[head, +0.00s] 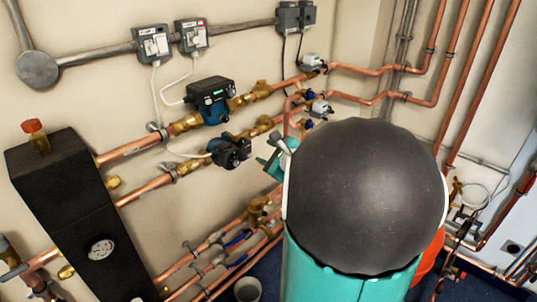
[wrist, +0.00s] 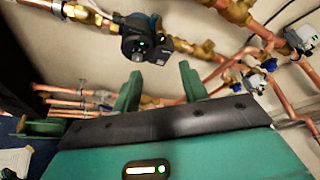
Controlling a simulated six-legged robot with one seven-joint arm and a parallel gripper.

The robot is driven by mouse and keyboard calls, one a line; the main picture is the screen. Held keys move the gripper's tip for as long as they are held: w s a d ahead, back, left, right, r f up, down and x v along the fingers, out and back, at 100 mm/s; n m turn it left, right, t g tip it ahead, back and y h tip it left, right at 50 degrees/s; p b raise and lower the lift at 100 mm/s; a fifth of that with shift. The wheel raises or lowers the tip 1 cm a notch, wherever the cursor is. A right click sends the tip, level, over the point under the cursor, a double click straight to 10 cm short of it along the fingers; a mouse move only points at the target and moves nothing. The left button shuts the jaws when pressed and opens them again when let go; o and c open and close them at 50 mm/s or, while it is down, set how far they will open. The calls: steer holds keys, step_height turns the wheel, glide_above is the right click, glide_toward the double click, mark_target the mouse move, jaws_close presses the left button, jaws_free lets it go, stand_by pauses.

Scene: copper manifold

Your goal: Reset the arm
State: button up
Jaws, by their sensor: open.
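My gripper (wrist: 160,73) shows in the wrist view as two green fingers standing apart above a dark-edged teal housing with a lit strip. It is open, with nothing between its fingers. The fingertips point toward the copper pipework and the cream wall. In the head view, the large teal and black part at the centre right looks like my own arm. It hides the pipes and floor behind it. A small teal piece shows at its left edge, but the fingers cannot be made out there.
Blue-black pumps (head: 212,99) and (head: 229,150) sit on copper pipes along the wall. A black box with a gauge (head: 101,249) stands at left. Grey switch boxes (head: 191,36) hang above. A bucket (head: 247,289) stands on the floor. Vertical pipes (head: 490,75) run at right.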

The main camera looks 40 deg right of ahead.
steer(key=s+a+r+n+g+y, duration=0.15)
steer(key=a+n+y, duration=0.25)
steer(key=a+n, duration=0.55)
steer(key=a+r+n+g+y, duration=0.1)
steer(key=a+n+g+y, duration=0.3)
steer(key=a, duration=1.1)
steer(key=s+a+n+g+h, duration=0.1)
steer(key=s+a+n+h, duration=0.1)
steer(key=s+a+n, duration=0.2)
steer(key=s+a+f+n+g+h, duration=0.1)
steer(key=s+a+n, duration=0.4)
steer(key=s+n, duration=0.5)
steer(key=shift+n+g+h, duration=0.55)
steer(key=shift+n+h, duration=0.55)
steer(key=shift+n, duration=0.35)
steer(key=shift+s+f, duration=0.1)
steer(key=shift+s, duration=0.05)
